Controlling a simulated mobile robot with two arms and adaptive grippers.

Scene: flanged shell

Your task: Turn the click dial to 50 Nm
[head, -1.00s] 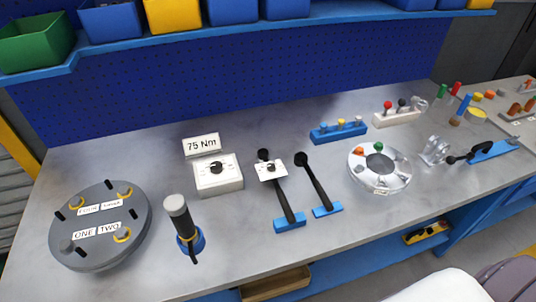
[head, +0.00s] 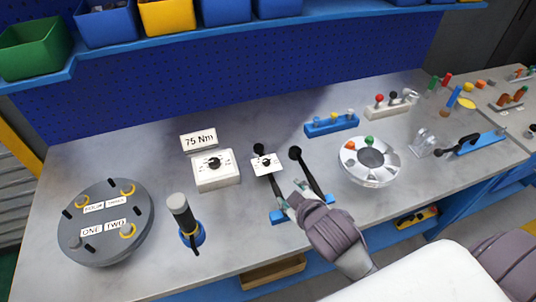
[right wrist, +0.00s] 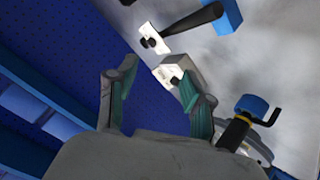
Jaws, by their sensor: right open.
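A white box (head: 218,180) with a black dial knob (head: 214,163) stands on the bench, with a sign reading "75 Nm" (head: 198,140) behind it. The knob's markings are too small to read. A white plate with a smaller black knob (head: 266,163) sits on a black-handled tool to its right. My right gripper (head: 289,193) is open and empty, above the bench to the lower right of the box and apart from it. In the right wrist view its spread fingers (right wrist: 158,100) point toward the box (right wrist: 188,68). My left gripper is not in view.
Left of the gripper stand a grey-topped black tool in a blue holder (head: 182,215) and a round flanged plate (head: 108,255). A second black-handled tool (head: 307,172) lies close beside the gripper. A silver disc (head: 370,180) is to the right. Bare bench lies before the box.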

